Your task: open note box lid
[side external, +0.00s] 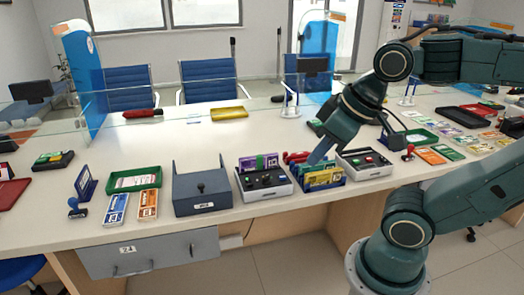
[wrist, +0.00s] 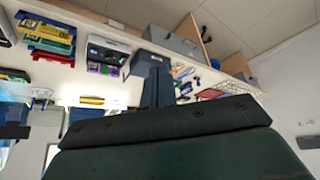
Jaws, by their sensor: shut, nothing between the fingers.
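The note box is a dark grey box (side external: 202,190) on the counter, left of centre in the side external view. In the wrist view my gripper (wrist: 154,62) hides the middle.
A similar tray (side external: 364,172) stands further right. A green tray (side external: 134,188) and note bundles lie left. A glass screen crosses behind.

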